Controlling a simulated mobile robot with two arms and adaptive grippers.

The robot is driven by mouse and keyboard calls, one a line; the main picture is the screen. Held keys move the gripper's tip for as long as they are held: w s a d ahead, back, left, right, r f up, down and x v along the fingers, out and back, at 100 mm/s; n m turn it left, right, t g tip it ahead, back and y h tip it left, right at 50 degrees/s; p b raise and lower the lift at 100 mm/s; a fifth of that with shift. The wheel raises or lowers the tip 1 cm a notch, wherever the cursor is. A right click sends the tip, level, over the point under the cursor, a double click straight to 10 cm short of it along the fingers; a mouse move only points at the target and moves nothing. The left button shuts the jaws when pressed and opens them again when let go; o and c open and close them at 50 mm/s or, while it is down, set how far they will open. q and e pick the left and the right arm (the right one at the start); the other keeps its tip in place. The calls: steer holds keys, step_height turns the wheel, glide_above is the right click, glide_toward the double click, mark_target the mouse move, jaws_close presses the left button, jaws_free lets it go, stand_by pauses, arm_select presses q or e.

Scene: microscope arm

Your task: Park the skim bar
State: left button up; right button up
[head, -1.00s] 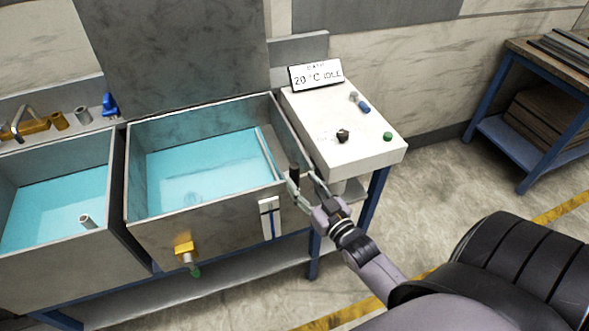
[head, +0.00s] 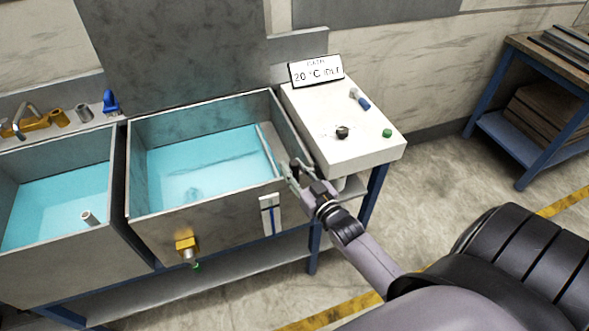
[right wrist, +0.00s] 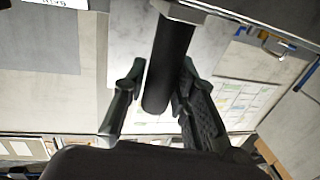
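The skim bar shows in the head view as a pale strip (head: 266,150) along the right side of the right-hand bath, with a dark upright handle at the bath's right front. In the right wrist view the black round handle (right wrist: 168,65) stands between the two fingers of my right gripper (right wrist: 158,90). The fingers are spread around it, with a thin gap visible at the left finger; contact at the right finger is unclear. In the head view my right gripper (head: 296,172) is at the bath's right front corner. My left gripper is not in view.
The right-hand bath (head: 205,213) holds blue water and has a raised lid (head: 172,50). A second bath (head: 60,262) stands to the left. A white console (head: 365,145) with a knob, green button and display (head: 316,72) is close to the right gripper.

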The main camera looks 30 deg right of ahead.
jaws_close()
stand_by(0.5)
